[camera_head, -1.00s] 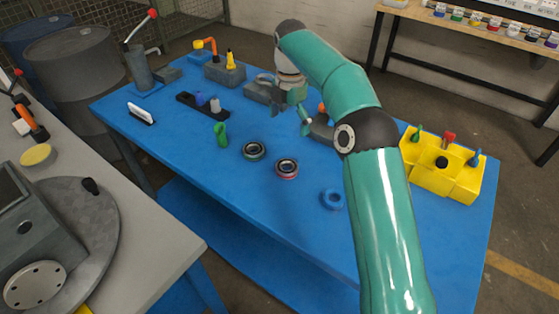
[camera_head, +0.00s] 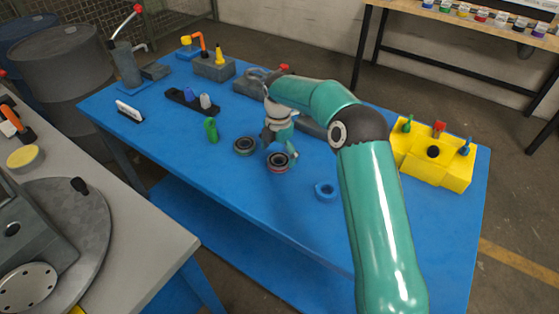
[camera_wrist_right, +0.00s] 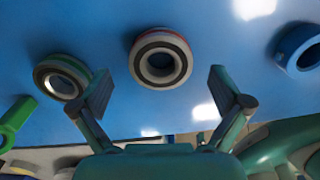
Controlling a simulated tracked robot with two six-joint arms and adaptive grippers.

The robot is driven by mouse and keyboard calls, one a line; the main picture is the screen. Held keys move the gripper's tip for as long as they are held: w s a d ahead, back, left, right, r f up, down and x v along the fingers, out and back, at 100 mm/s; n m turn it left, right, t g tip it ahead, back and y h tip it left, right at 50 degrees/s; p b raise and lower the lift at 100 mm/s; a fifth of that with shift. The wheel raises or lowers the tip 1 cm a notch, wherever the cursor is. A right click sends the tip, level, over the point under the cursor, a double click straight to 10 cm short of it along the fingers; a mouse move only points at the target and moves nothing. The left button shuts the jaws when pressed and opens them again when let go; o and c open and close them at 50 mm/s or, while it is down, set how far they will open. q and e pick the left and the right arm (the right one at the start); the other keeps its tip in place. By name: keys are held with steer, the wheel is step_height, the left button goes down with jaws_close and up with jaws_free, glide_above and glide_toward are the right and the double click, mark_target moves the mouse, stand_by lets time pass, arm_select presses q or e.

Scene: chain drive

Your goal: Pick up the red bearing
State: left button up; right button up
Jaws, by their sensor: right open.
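The red bearing (camera_head: 278,162), a ring with a red band and a dark inner race, lies on the blue table. In the right wrist view the red bearing (camera_wrist_right: 160,58) sits ahead of the fingers, centred between them but a little beyond the tips. My right gripper (camera_head: 281,148) is just above and behind it in the head view. In the right wrist view my right gripper (camera_wrist_right: 160,85) is wide open and empty, with a finger on each side. My left gripper does not show.
A green-banded bearing (camera_head: 246,145) lies just left of the red one, near a finger in the wrist view. A blue ring (camera_head: 326,190) lies to the right. A green part (camera_head: 211,130) stands left. A yellow block (camera_head: 433,160) with several tools stands at right.

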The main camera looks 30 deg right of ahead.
step_height(320, 180, down, 2)
steer(key=shift+f, duration=0.1)
steer(key=c, duration=1.3)
steer(key=shift+w, duration=0.1)
steer(key=shift+c, duration=1.1)
steer(key=shift+r, duration=0.25)
